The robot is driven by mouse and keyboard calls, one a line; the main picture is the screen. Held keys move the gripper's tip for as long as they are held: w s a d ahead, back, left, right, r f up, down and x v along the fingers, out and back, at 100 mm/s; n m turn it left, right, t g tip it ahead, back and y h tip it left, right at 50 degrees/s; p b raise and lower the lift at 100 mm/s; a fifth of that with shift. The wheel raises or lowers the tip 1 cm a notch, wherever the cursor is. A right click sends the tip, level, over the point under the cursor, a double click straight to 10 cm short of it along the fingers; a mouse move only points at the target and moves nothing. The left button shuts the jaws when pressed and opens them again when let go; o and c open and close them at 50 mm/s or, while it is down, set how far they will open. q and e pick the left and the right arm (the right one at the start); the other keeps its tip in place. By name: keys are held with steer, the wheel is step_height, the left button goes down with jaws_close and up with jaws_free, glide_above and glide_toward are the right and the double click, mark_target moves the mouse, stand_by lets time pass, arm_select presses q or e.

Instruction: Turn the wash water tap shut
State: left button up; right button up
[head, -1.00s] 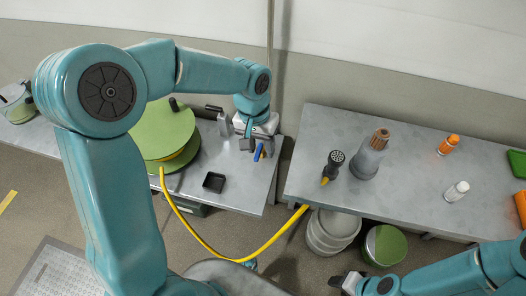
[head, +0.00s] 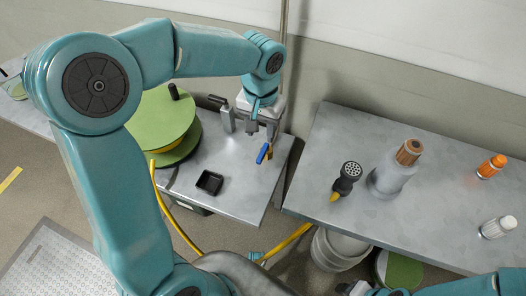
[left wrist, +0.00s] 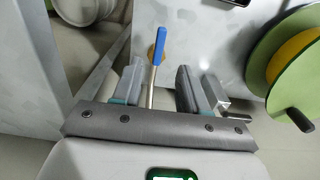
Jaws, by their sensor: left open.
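A tap with a blue lever (head: 262,154) and a brass-coloured body stands near the right edge of the left bench. My left gripper (head: 262,128) is open and empty just behind and above it in the head view. In the left wrist view the blue lever (left wrist: 158,45) lies ahead, with its metal stem running back between the open jaws of the left gripper (left wrist: 158,86). I cannot tell whether either finger touches it. Only a bit of my right gripper (head: 350,288) shows at the bottom edge; its jaws are cut off.
A grey post with a black handle (head: 226,118) stands left of the tap, near a green hose reel (head: 160,120). A black square tray (head: 209,183) lies in front. The right bench (head: 330,150) holds a spray head (head: 347,178) and bottles. A gap separates the benches.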

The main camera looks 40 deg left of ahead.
mark_target(261, 155)
arm_select(q)
step_height(261, 155, down, 9)
steer(key=shift+f+b, duration=0.2)
steer(key=shift+b, duration=0.75)
jaws_close()
